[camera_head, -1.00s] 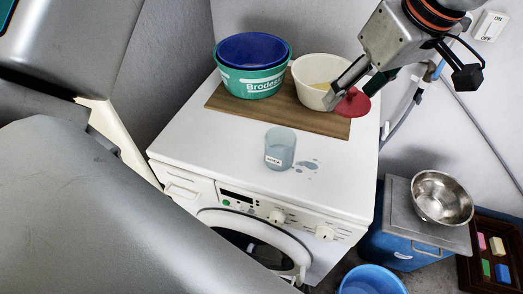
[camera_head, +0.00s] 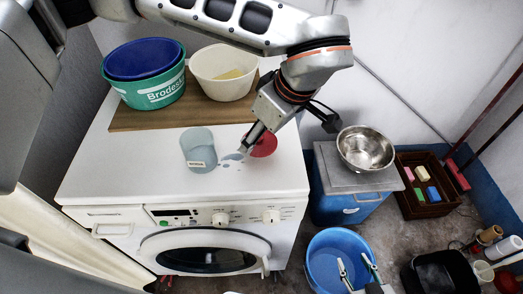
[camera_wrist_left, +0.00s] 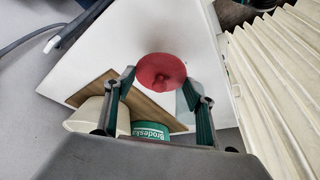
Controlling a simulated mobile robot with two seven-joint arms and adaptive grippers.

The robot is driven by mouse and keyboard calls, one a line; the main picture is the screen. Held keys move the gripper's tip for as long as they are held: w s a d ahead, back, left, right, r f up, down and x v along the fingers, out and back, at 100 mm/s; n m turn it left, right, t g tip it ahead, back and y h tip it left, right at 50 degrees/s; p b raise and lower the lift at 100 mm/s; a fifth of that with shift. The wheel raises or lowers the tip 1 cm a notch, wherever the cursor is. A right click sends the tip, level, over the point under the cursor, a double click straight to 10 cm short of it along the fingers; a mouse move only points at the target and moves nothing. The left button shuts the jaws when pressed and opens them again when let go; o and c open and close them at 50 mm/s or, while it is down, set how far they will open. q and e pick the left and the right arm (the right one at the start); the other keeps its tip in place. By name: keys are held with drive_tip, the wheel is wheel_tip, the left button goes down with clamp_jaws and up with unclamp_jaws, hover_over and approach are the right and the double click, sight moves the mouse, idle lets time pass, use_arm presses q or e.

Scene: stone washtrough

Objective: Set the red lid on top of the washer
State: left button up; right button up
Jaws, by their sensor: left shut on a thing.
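The red lid (camera_head: 265,145) is at the right part of the white washer's top (camera_head: 95,180), partly hidden by my left gripper. My left gripper (camera_head: 248,146) reaches down from above and is shut on the lid. In the left wrist view the lid (camera_wrist_left: 161,72) is between the fingertips of the left gripper (camera_wrist_left: 158,80), with white surface behind it. I cannot tell whether the lid touches the washer. My right gripper (camera_head: 358,272) is at the bottom, over the blue bucket's side, with its fingers apart and nothing between them.
A translucent blue cup (camera_head: 198,150) stands left of the lid, with blue spots beside it. A wooden board (camera_head: 140,118) at the back bears a green tub (camera_head: 155,93) and a cream basin (camera_head: 222,85). A steel bowl (camera_head: 365,150) and blue bucket (camera_head: 320,262) are at the right.

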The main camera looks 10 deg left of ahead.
sight(266, 147)
use_arm(q)
drive_tip(key=shift+f, duration=0.95)
wheel_tip(266, 147, down, 4)
drive_tip(key=shift+r, duration=0.2)
drive_tip(key=shift+b, duration=0.3)
drive_tip(key=o, duration=0.9)
